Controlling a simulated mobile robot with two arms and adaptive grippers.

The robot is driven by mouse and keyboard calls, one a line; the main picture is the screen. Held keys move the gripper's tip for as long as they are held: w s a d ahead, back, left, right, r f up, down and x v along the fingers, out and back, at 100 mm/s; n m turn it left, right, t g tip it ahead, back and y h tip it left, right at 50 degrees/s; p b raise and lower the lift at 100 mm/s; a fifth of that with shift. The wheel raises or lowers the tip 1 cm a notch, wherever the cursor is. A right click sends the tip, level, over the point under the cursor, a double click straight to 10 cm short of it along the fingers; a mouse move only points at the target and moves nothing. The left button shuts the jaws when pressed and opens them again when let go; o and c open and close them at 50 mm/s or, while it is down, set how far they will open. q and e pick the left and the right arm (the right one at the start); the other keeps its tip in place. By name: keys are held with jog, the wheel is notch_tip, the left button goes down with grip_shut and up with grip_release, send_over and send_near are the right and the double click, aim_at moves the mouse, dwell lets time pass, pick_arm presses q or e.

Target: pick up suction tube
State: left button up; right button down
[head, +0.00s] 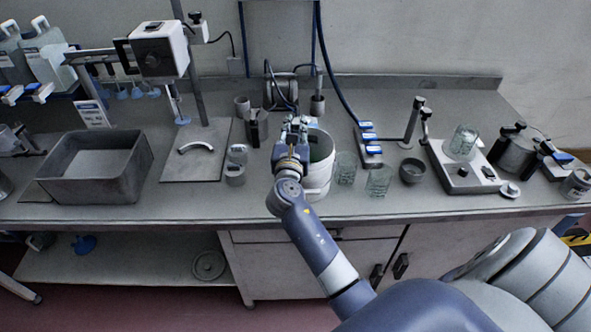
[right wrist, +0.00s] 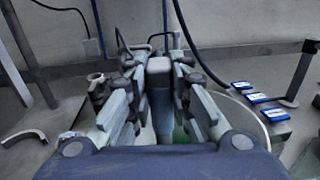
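My right gripper (head: 297,124) is over the back part of a white bucket (head: 318,180) with something green inside. In the right wrist view its two fingers (right wrist: 160,82) stand apart, one on each side of a grey upright piece (right wrist: 160,98). This piece looks like the suction tube, but its lower end is hidden. I see no clear contact between it and the fingers. A dark thin hose (head: 269,77) loops behind the gripper; where it ends is hidden. My left gripper does not show.
Glass beakers (head: 378,181) and a dark bowl (head: 412,171) stand right of the bucket. Blue-labelled blocks (head: 369,145) lie behind them. A white curved piece (head: 196,146) lies on a grey plate (head: 192,170) at left, next to a grey tub (head: 93,187). The bench's front strip is mostly clear.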

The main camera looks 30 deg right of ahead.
dwell(0.3)
notch_tip(320, 180, up, 10)
jog(key=shift+f+p, duration=0.2)
jog(key=shift+p, duration=0.3)
notch_tip(320, 180, up, 6)
jog(key=p, duration=0.7)
jog(key=shift+r+p, duration=0.2)
jog(key=shift+p, duration=0.15)
